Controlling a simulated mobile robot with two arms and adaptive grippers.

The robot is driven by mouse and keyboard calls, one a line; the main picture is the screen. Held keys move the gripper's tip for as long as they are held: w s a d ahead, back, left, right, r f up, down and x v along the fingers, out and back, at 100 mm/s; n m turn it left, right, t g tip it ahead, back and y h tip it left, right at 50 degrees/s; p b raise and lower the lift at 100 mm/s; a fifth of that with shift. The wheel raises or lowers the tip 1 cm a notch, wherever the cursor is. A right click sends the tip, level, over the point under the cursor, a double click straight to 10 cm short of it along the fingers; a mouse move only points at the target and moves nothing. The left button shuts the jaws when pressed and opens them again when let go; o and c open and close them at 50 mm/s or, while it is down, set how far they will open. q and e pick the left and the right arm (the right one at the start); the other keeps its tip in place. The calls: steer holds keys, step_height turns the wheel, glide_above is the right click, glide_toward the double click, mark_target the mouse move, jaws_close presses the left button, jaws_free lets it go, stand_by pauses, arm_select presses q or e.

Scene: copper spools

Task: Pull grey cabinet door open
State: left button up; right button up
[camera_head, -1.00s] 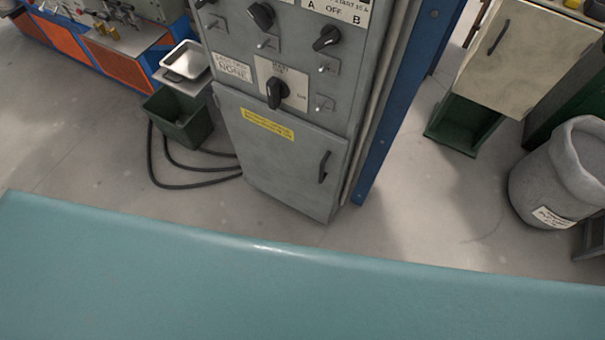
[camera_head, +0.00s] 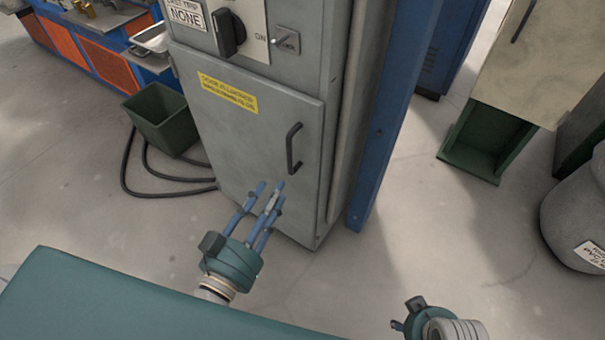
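The grey cabinet door (camera_head: 245,140) is shut on the lower front of the grey cabinet. It has a yellow label at its upper left and a dark vertical handle (camera_head: 293,149) near its right edge. My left gripper (camera_head: 269,203) is in front of the door's lower part, below and left of the handle, its blue fingers pointing up toward it. The fingers are spread, hold nothing and look apart from the handle. My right gripper (camera_head: 402,327) is at the bottom edge, partly cut off; its fingers do not show clearly.
A blue post (camera_head: 392,120) stands just right of the cabinet. A green bin (camera_head: 161,118) and black cables (camera_head: 170,178) lie to the left. A grey barrel (camera_head: 575,215) and an open green box (camera_head: 487,140) are at right.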

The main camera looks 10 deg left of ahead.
mark_target(290, 160)
arm_select(q)
steer(key=w, duration=0.3)
steer(key=w+d, duration=0.1)
steer(key=w, duration=0.6)
steer(key=shift+w+d+r, duration=0.25)
steer(key=shift+w+r, duration=0.05)
steer(key=shift+w, duration=0.05)
jaws_close()
